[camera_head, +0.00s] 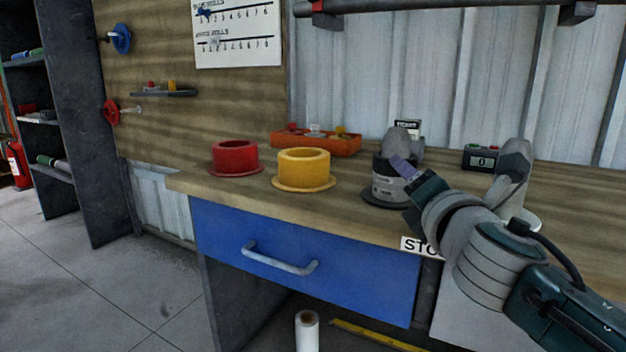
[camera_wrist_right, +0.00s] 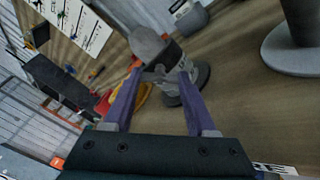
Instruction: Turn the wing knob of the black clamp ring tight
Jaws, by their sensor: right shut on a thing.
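The black clamp ring (camera_head: 379,166) is a dark band around an upright grey spout on the bench, right of the yellow ring. A rounded grey top (camera_head: 397,139) rises above it. In the right wrist view the black band (camera_wrist_right: 172,54) lies just beyond the purple fingers. My right gripper (camera_head: 402,165) reaches in from the right, its fingers at the near side of the ring. In the wrist view its fingertips (camera_wrist_right: 160,74) are apart with a small grey part between them. It is shut on the wing knob, which is mostly hidden. My left gripper is not in view.
A yellow flanged ring (camera_head: 303,167) and a red one (camera_head: 235,156) stand left on the wooden bench (camera_head: 345,213). An orange tray (camera_head: 316,143) lies behind them. A small black counter (camera_head: 481,157) stands at the back right. A blue drawer (camera_head: 300,262) is below.

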